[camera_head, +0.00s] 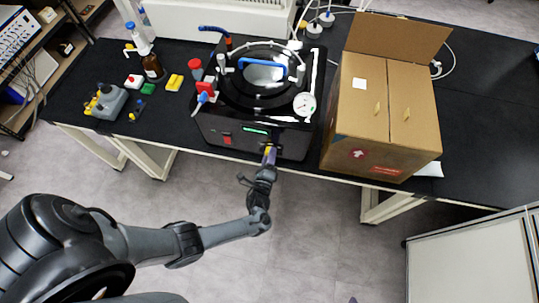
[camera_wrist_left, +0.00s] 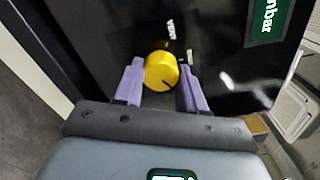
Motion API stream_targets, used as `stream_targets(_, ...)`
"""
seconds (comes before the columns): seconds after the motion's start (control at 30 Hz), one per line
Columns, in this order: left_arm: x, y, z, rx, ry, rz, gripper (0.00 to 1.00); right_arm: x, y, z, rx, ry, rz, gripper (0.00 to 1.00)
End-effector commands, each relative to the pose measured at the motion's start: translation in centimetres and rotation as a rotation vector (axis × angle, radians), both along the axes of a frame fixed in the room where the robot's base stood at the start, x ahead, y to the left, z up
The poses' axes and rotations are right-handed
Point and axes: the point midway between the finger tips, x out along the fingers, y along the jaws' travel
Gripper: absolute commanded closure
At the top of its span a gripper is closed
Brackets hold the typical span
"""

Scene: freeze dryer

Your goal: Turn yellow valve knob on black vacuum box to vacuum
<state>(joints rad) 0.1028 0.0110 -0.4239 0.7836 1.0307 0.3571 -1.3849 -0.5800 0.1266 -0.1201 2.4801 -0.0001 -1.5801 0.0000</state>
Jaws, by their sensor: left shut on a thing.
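The black vacuum box (camera_head: 225,124) stands at the front edge of the table in the head view, with a red switch and a green display on its front face. The yellow valve knob (camera_wrist_left: 161,70) sits on the box's front face in the left wrist view, with a dark pointer line towards its lower right. My left gripper (camera_wrist_left: 158,82) has its purple fingers on both sides of the knob, shut on it. In the head view my left gripper (camera_head: 269,154) reaches the lower right of the box front and mostly hides the knob. My right gripper is not in view.
A brown bottle (camera_head: 153,68), a grey device (camera_head: 106,103) and small colored blocks lie to the left. Free floor lies in front of the table.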

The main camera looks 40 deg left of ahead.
Motion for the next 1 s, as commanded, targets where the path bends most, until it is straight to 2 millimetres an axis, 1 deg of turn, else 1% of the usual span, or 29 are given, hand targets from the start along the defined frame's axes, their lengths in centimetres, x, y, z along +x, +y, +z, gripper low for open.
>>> stream_targets(0.23, 0.03, -0.06, 0.06, 0.038, 0.020, -0.001, 0.91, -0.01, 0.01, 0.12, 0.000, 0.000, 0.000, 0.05)
stream_targets(0.6, 0.02, -0.04, 0.03, 0.041, 0.022, 0.000, 0.91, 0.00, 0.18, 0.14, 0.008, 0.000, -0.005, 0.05)
stream_targets(0.63, 0.02, -0.03, 0.04, 0.041, 0.022, 0.000, 0.59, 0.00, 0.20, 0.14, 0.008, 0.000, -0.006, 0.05)
stream_targets(0.7, 0.02, -0.03, 0.04, 0.041, 0.022, 0.000, 0.48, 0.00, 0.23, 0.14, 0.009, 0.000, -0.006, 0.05)
stream_targets(0.8, 0.02, -0.03, 0.03, 0.041, 0.022, 0.000, 0.35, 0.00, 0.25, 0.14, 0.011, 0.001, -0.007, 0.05)
stream_targets(1.0, 0.01, -0.02, 0.00, 0.039, 0.022, 0.000, 0.35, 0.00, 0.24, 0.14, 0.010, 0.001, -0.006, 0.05)
